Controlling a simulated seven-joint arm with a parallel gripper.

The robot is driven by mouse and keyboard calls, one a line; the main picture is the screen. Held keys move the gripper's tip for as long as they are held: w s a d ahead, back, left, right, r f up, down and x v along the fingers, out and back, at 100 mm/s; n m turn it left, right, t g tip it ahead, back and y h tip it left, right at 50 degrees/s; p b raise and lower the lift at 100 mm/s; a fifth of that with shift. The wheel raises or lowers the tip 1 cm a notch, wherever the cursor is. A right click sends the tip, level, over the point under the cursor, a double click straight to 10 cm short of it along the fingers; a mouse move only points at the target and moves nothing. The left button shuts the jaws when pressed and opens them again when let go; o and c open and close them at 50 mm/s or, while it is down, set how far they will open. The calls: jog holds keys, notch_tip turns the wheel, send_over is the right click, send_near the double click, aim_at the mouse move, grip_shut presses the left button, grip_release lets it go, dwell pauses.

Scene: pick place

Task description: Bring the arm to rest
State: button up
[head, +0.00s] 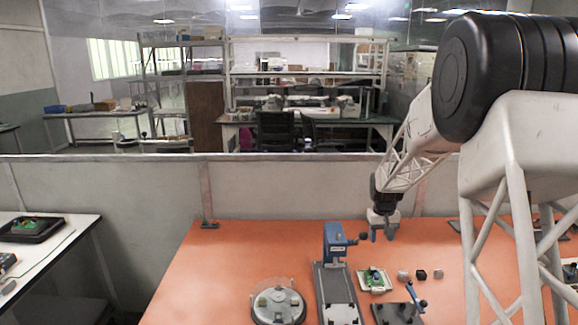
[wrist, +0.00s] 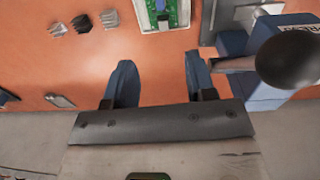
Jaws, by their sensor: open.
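My gripper (head: 383,232) hangs over the back part of the orange table (head: 215,265), just right of the blue press. In the wrist view my gripper (wrist: 160,80) shows two blue fingers set wide apart, with only table surface between them. It is open and empty. My arm reaches in from the right side of the head view.
A blue press (head: 335,245) stands close left of my gripper; its black knob (wrist: 290,58) looms in the wrist view. A green circuit board (head: 375,279), several small blocks (head: 421,274) and a round fixture (head: 278,303) lie nearer.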

jog(key=s+a+r+t, duration=0.1)
jog(key=s+a+r, duration=0.3)
jog(key=s+r, duration=0.6)
jog(key=s+a+r, duration=0.4)
jog(key=s+r, duration=0.2)
jog(key=s, duration=0.7)
jog(key=s+a, duration=0.2)
jog(key=s, duration=1.1)
jog(key=s+a+t, duration=0.1)
jog(key=s+a, duration=0.2)
jog(key=s, duration=1.1)
jog(key=shift+s+m+t, duration=0.15)
jog(key=shift+m+t, duration=0.15)
